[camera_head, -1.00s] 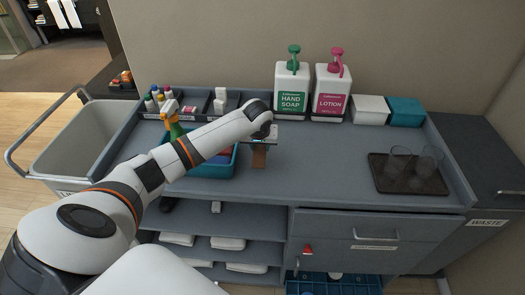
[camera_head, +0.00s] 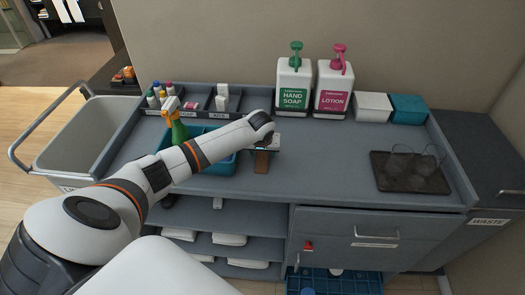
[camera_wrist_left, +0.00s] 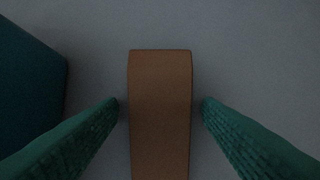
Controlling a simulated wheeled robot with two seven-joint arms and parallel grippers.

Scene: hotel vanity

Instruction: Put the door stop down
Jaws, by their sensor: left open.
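The door stop is a brown wedge-like block (camera_head: 262,162) on the grey counter top (camera_head: 325,165), just right of the blue bin. In the left wrist view the door stop (camera_wrist_left: 160,110) lies between two green ridged fingers, with a gap on each side. My left gripper (camera_wrist_left: 160,108) is open around it and touches neither side. In the head view the wrist hides part of the gripper and of the door stop. My right gripper is not in view.
The blue bin (camera_head: 213,165) stands close on the left, with a green spray bottle (camera_head: 178,128) by it. Hand soap (camera_head: 293,88) and lotion (camera_head: 332,90) bottles stand at the back. A dark tray (camera_head: 410,181) with glasses is at right. The counter between is clear.

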